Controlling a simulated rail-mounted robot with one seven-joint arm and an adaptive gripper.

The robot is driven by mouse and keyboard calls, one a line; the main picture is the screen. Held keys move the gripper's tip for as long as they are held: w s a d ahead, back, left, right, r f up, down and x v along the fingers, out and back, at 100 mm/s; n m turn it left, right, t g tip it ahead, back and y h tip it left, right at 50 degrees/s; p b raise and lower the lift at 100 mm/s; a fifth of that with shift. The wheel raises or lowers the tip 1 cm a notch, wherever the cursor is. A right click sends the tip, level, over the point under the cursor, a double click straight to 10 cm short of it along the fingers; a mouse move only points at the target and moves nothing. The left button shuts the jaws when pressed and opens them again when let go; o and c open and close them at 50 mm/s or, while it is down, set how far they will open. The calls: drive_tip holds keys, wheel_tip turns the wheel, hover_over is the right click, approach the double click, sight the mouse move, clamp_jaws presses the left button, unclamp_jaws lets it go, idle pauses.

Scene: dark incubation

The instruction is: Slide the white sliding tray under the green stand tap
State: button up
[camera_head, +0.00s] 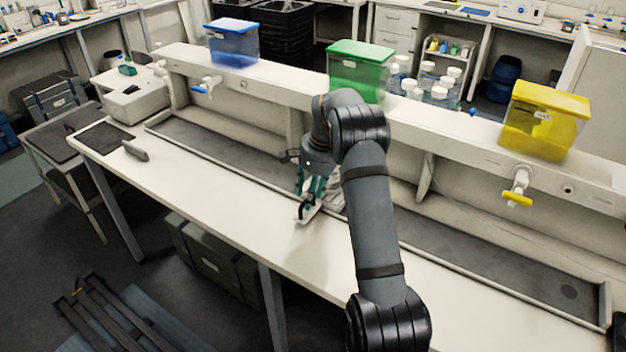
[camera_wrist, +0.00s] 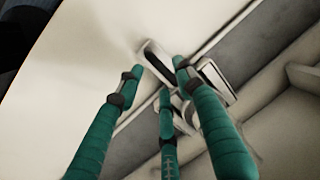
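The white sliding tray (camera_head: 309,214) shows only in part beneath my gripper, at the trough's front edge near the middle of the bench. In the wrist view its white end (camera_wrist: 154,54) with a dark slot lies between and beyond the green fingertips. My gripper (camera_head: 305,202) points down at it, and its fingers (camera_wrist: 158,73) are spread apart around that end. I cannot tell whether they touch it. The green container (camera_head: 360,66) stands on the shelf behind. The green stand tap is hidden behind my arm.
A long grey trough (camera_head: 215,143) runs along the bench. A blue tap (camera_head: 203,88) is at left and a yellow tap (camera_head: 518,196) at right. A small grey block (camera_head: 135,151) lies on the left bench. The white benchtop (camera_head: 200,190) in front is mostly clear.

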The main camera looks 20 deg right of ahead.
wheel_tip(320, 180, up, 10)
drive_tip(key=s+d, duration=0.1)
drive_tip(key=shift+s+d, duration=0.2)
drive_tip(key=shift+s, duration=0.1)
